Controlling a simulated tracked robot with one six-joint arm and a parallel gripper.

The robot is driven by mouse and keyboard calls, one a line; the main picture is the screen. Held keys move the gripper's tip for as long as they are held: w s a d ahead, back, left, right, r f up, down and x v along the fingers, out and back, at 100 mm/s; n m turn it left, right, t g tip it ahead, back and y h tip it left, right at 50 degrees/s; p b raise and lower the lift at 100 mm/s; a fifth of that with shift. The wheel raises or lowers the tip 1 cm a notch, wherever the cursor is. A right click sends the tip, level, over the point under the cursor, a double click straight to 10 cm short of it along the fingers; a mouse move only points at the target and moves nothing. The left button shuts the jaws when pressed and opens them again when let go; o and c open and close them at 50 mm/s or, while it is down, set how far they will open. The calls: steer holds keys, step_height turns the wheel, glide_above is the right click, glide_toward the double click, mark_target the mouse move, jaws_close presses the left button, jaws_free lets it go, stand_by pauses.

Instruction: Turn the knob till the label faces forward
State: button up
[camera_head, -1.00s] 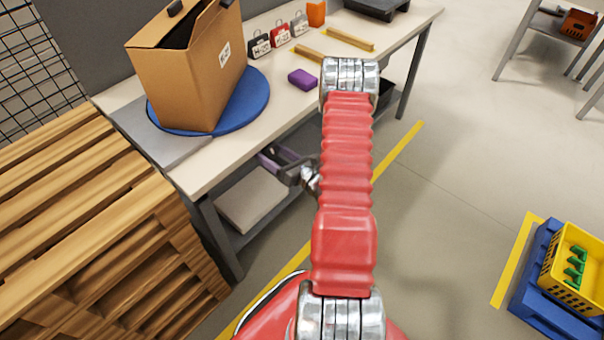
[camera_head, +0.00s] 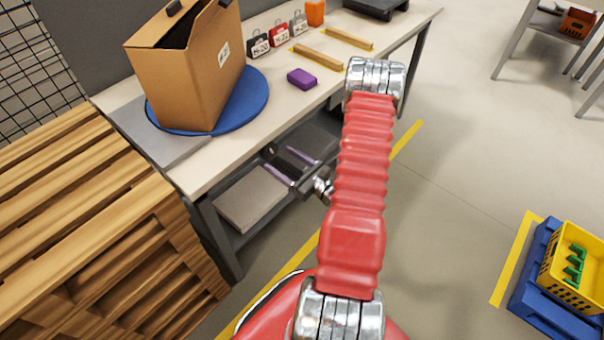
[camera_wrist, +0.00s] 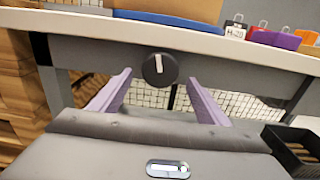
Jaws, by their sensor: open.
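The knob (camera_wrist: 160,69) is a round black dial with a white mark, on the grey front rail under the table top. In the wrist view its white mark stands nearly upright. My gripper (camera_wrist: 162,85) is open, with its two purple fingers apart to the left and right of the knob. I cannot tell how far in front of the knob the fingertips are, and nothing is between them. In the head view my gripper (camera_head: 281,165) is beside the table's front edge, and the knob is hidden there. A cardboard box (camera_head: 190,75) with a white label (camera_head: 224,54) stands on a blue turntable (camera_head: 245,105).
The worktable (camera_head: 215,165) also holds a purple block (camera_head: 302,78), several tagged small items and wooden strips. A wooden pallet stack (camera_head: 80,210) stands close at the left. A black tray (camera_wrist: 292,145) shows at lower right in the wrist view.

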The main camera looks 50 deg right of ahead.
steer(key=s, duration=0.8)
steer(key=shift+d, duration=0.2)
steer(key=shift+d, duration=0.1)
